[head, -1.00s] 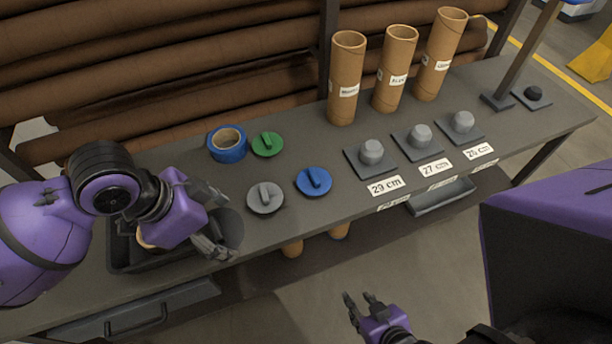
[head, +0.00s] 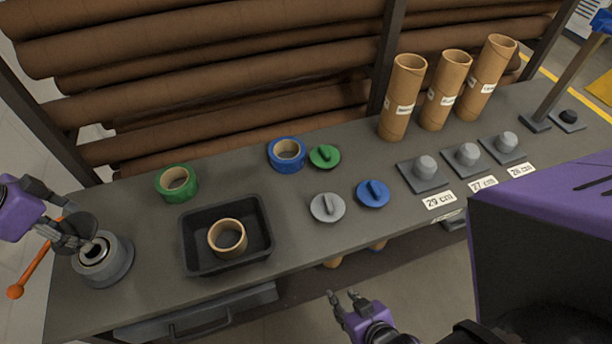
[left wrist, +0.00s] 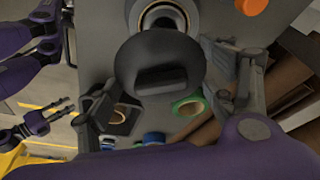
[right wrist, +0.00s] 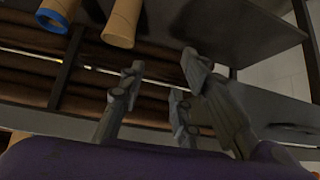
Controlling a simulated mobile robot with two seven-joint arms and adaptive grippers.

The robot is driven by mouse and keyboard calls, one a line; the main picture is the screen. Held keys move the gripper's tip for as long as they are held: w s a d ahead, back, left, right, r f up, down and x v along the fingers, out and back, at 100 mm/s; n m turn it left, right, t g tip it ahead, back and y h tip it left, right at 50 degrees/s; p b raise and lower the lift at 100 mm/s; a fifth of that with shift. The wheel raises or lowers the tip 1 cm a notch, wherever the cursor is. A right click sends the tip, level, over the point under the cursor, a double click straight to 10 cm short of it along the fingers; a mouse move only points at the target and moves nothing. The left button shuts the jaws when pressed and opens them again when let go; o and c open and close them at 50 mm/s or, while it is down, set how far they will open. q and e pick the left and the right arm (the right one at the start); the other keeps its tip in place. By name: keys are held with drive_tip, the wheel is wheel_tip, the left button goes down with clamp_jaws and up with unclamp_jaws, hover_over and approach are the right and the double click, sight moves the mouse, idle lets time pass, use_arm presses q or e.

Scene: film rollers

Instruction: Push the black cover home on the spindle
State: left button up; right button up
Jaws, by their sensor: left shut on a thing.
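The black cover (head: 78,226) is a dark round disc with a raised grip bar. My left gripper (head: 72,232) is shut on it; in the left wrist view the cover (left wrist: 160,55) sits between the fingers (left wrist: 168,92). The spindle (head: 103,262) is a grey round stand with a metal ring at its top, at the left end of the bench. The cover is tilted at the spindle's upper left in the head view; whether they touch I cannot tell. The spindle (left wrist: 165,17) is partly hidden behind the cover in the left wrist view. My right gripper (head: 345,302) is open and empty, in front of the bench.
An orange-tipped lever (head: 35,258) sticks out left of the spindle. A black tray (head: 190,262) holding a cardboard ring (head: 227,238) stands to its right. Green, grey and blue caps and cardboard tubes stand farther right.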

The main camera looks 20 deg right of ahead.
use_arm(q)
drive_tip(key=shift+w+a, duration=0.45)
drive_tip(key=shift+a, duration=0.4)
drive_tip(key=shift+d+m, duration=0.1)
drive_tip(key=shift+m, duration=0.2)
drive_tip(key=shift+s+d+f, duration=0.15)
drive_tip(key=shift+d+f, duration=0.1)
drive_tip(key=shift+f, duration=0.25)
wheel_tip(320, 180, down, 3)
drive_tip(key=shift+a+f+b, duration=0.1)
drive_tip(key=shift+f+b, duration=0.1)
drive_tip(key=shift+b, duration=0.7)
wheel_tip(320, 180, down, 3)
drive_tip(key=shift+r+b, duration=0.1)
drive_tip(key=shift+b, duration=0.4)
drive_tip(key=shift+f, duration=0.35)
use_arm(e)
drive_tip(key=f, duration=0.1)
drive_tip(key=s+f, duration=0.1)
drive_tip(key=shift+f, duration=0.4)
